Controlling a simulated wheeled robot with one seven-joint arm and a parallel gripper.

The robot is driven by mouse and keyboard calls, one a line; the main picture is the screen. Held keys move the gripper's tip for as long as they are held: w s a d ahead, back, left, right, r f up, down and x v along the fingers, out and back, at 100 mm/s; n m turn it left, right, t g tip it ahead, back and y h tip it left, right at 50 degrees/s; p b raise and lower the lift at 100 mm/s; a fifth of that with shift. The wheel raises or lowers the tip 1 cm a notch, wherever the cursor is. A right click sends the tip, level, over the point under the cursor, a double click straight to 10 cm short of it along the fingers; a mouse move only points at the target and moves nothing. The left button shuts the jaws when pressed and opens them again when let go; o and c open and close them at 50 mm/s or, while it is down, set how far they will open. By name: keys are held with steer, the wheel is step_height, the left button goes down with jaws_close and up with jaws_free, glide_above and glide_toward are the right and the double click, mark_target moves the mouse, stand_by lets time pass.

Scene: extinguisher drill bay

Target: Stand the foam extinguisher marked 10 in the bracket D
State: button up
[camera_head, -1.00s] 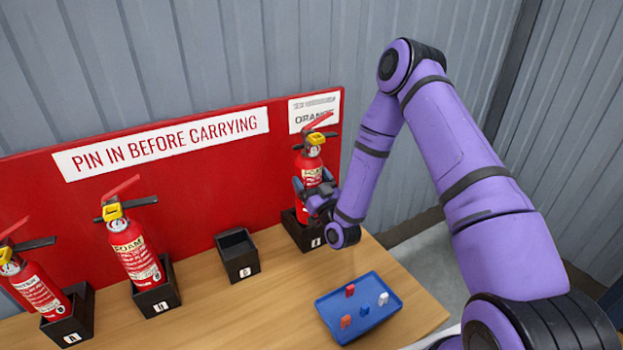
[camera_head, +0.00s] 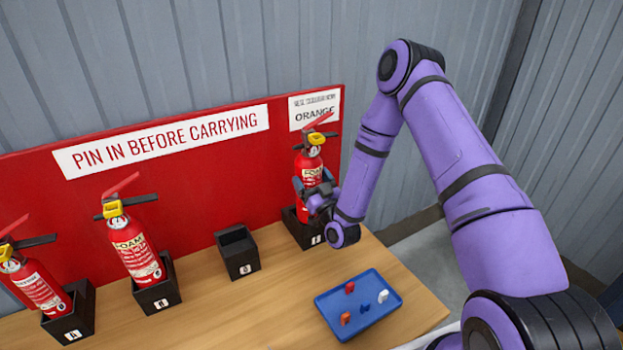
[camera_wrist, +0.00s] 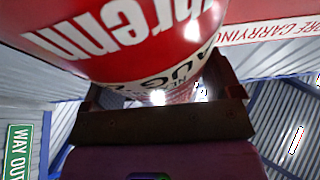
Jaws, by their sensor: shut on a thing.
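A red foam extinguisher (camera_head: 312,171) with a yellow collar and red lever stands upright at the right-hand black bracket (camera_head: 302,232), its base hidden inside the bracket. I cannot read the bracket's letter clearly, nor a 10 on the extinguisher. My gripper (camera_head: 318,194) is shut on the extinguisher's body from the right front. In the wrist view the red body with white lettering (camera_wrist: 140,38) fills the top, close against my gripper. An empty black bracket (camera_head: 239,252) stands to the left.
Two more foam extinguishers stand tilted in black brackets, one left of centre (camera_head: 134,243) and one at the far left (camera_head: 35,287). A blue tray (camera_head: 330,301) with several small coloured pieces lies in front on the wooden table. A red board (camera_head: 200,205) rises behind the brackets.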

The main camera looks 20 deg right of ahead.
mark_target(315, 176)
steer(key=shift+s+f, duration=0.15)
steer(key=shift+f, duration=0.65)
stand_by(0.5)
steer(key=shift+s+d+f, duration=0.1)
steer(key=shift+s+f, duration=0.35)
steer(key=shift+f, duration=0.4)
stand_by(0.7)
steer(key=shift+w+r, duration=0.25)
steer(key=shift+r, duration=0.25)
steer(key=shift+w+r, duration=0.25)
steer(key=shift+r, duration=0.25)
stand_by(0.3)
steer(key=shift+w+r, duration=0.1)
steer(key=shift+r, duration=2.3)
